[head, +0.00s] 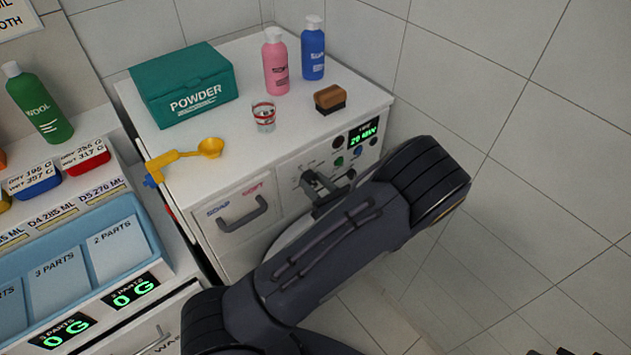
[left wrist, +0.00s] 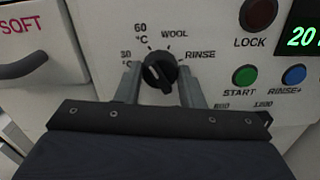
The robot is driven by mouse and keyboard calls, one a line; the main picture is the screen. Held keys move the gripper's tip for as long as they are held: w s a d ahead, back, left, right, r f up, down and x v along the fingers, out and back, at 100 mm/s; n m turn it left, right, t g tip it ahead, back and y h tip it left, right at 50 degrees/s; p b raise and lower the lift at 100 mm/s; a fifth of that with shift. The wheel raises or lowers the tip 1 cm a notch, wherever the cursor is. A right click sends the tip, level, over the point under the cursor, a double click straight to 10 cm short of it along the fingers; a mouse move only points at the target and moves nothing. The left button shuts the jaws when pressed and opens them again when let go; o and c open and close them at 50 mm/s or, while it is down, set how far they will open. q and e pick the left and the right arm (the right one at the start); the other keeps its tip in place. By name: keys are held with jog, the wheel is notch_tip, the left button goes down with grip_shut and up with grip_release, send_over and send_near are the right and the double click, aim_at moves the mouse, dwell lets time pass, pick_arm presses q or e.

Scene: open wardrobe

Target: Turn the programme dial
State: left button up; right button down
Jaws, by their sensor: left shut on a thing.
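The programme dial (left wrist: 160,72) is a round black knob on the washer's white front panel, with 30 °C, 60 °C, WOOL and RINSE marked around it. My left gripper (left wrist: 161,82) has one finger on each side of the dial and is shut on it. I cannot clearly tell which mark the dial points to. In the head view my left gripper (head: 325,188) is at the panel and hides most of the dial. My right gripper is not in view.
Right of the dial are a brown LOCK button (left wrist: 258,14), a green START button (left wrist: 245,75), a blue RINSE+ button (left wrist: 293,75) and a green display (head: 363,134). Left is the soap drawer (head: 240,212). A powder box (head: 185,85), bottles, a glass and a brush stand on top.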

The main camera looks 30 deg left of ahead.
pick_arm(q)
jog(key=shift+m, duration=0.3)
jog(key=o, duration=1)
jog(key=b+v, duration=0.2)
jog(key=v, duration=0.6)
jog(key=shift+a, duration=0.15)
